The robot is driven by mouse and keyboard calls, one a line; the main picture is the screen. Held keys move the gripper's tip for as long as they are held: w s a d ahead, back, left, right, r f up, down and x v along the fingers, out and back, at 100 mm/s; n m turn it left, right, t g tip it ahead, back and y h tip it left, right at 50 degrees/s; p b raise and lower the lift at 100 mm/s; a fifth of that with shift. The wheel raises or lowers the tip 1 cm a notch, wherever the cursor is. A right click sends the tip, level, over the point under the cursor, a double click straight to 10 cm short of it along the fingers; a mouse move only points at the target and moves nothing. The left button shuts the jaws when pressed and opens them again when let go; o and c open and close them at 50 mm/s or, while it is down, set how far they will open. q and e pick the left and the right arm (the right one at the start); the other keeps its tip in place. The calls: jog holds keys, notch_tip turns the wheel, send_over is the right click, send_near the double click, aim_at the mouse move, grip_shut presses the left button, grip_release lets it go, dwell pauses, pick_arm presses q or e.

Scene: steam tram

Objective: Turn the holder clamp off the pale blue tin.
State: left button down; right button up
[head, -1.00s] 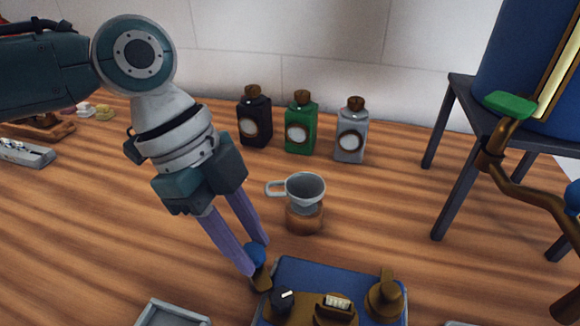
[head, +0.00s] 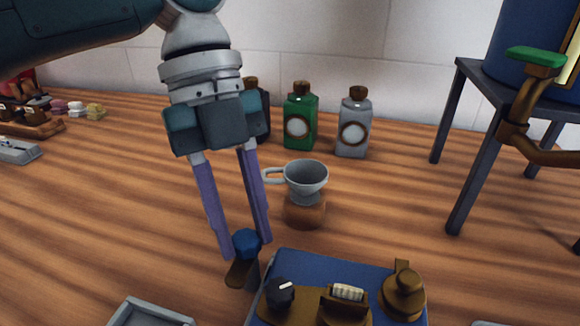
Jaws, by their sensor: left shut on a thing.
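My left gripper (head: 245,247) points down with its two purple fingers on either side of a blue knob (head: 247,242). It is shut on this knob. The knob tops a short brass lever (head: 240,273), which slants down to the left beside a dark blue box (head: 300,262). I take the lever to be the holder clamp's handle. I cannot make out a pale blue tin for certain, nor the clamp's grip on one. The lower part of the box is cut off by the bottom edge. My right gripper is not in view.
A pale grey cup (head: 306,174) stands on a brown base behind the box. Green (head: 300,118) and grey (head: 353,125) bottles stand near the wall, with a dark bottle partly behind my gripper. A grey tray (head: 150,315) is at bottom left. A dark stand (head: 478,165) is at right.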

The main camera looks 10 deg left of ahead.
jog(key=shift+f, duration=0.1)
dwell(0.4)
pick_arm(q)
jog(key=c, duration=0.6)
grip_release()
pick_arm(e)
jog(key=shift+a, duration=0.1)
pick_arm(q)
jog(key=shift+o, duration=0.2)
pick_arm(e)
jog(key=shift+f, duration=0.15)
pick_arm(q)
jog(key=v, duration=1)
jog(key=shift+s, duration=0.1)
